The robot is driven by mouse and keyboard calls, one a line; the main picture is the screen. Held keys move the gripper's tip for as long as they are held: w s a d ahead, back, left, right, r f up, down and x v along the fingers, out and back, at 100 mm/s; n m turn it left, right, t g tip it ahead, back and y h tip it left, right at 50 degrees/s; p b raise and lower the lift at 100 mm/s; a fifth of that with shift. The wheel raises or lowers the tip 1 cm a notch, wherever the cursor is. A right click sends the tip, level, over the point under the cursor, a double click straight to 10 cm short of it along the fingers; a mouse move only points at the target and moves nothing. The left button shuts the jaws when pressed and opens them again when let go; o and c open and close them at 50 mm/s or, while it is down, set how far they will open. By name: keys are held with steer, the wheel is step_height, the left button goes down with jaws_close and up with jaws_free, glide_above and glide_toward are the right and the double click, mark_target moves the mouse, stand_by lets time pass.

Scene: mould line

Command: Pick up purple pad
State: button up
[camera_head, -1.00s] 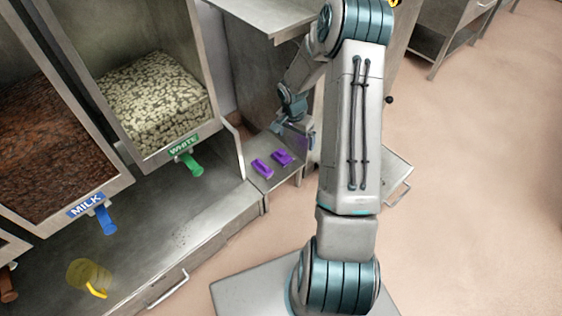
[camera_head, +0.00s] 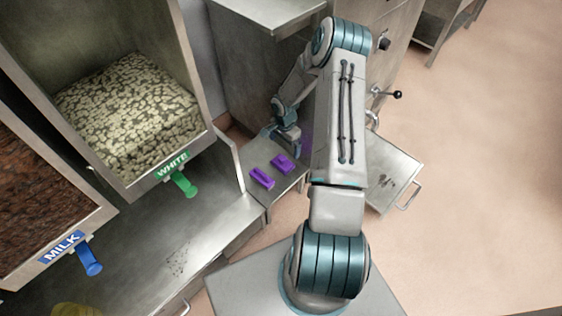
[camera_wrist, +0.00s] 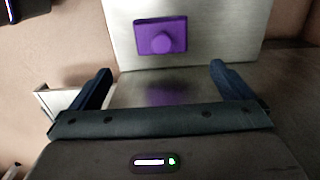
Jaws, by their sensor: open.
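My gripper (camera_head: 287,137) hangs just beyond the farther pad, apart from both. In the wrist view, one purple pad (camera_wrist: 160,38) with a round knob sits on a steel surface ahead of my gripper (camera_wrist: 163,70). The two dark fingers are spread wide with nothing between them. I cannot tell which pad this is.
A steel cabinet (camera_head: 262,55) stands behind the shelf. At left are the WHITE bin with a green handle (camera_head: 184,185) and the MILK bin with a blue handle (camera_head: 89,259). An open drawer (camera_head: 390,180) sticks out at right. The floor farther right is clear.

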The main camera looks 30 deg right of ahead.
mark_target(283, 158)
step_height(283, 158, down, 6)
steer(key=shift+a+b, duration=0.1)
steer(key=shift+b, duration=0.65)
steer(key=f, duration=0.1)
steer(key=f+b, duration=0.1)
steer(key=f, duration=0.1)
steer(key=f+b, duration=0.1)
steer(key=f, duration=0.1)
steer(key=shift+a, duration=0.25)
steer(key=shift+c, duration=0.3)
steer(key=c, duration=0.9)
steer(key=shift+r, duration=0.1)
steer(key=shift+c, duration=0.2)
step_height(283, 158, up, 10)
steer(key=p, duration=0.3)
